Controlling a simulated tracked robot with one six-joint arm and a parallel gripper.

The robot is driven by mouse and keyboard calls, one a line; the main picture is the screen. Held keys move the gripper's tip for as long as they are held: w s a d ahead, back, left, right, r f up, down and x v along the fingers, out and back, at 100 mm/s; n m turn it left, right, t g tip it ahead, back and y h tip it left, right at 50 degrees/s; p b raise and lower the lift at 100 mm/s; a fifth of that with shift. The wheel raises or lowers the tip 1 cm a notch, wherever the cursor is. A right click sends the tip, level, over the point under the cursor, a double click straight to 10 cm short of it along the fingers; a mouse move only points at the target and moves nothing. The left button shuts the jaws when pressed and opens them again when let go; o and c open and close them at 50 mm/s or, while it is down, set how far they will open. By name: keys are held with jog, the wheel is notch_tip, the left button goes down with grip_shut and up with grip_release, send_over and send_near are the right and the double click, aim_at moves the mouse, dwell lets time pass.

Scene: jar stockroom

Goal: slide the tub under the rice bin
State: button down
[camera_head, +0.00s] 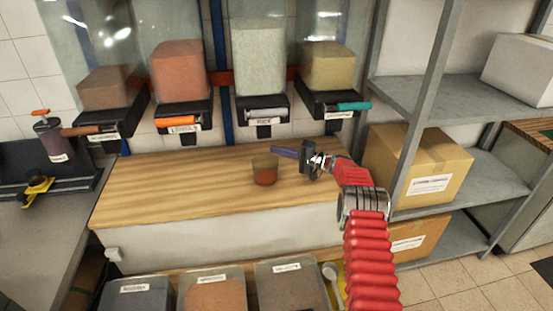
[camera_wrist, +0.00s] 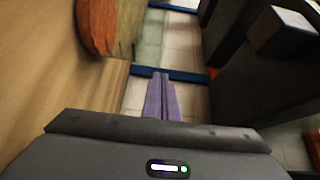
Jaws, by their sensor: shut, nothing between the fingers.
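The tub (camera_head: 265,170) is a small clear cup with reddish-brown contents, upright on the wooden counter (camera_head: 150,185). It stands in front of and below the rice bin (camera_head: 260,65), whose pale contents sit above a black dispenser with a grey handle and a label. My gripper (camera_head: 276,152) has purple fingers, closed together and empty, at the upper right of the tub. I cannot tell whether they touch it. In the wrist view the shut fingers (camera_wrist: 161,85) point forward, and the tub (camera_wrist: 108,25) is cut off at the upper left.
Bins with brown (camera_head: 108,88), orange-red (camera_head: 178,70) and yellow (camera_head: 328,67) contents flank the rice bin. Grey shelving with a cardboard box (camera_head: 418,165) stands at the right. Open containers (camera_head: 213,292) sit below the counter's front. The counter's left part is clear.

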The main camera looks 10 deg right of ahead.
notch_tip(320, 180, down, 3)
jog(key=shift+r, duration=0.15)
jog(key=shift+s+a, duration=0.1)
jog(key=shift+s, duration=0.4)
jog(key=shift+a, duration=0.1)
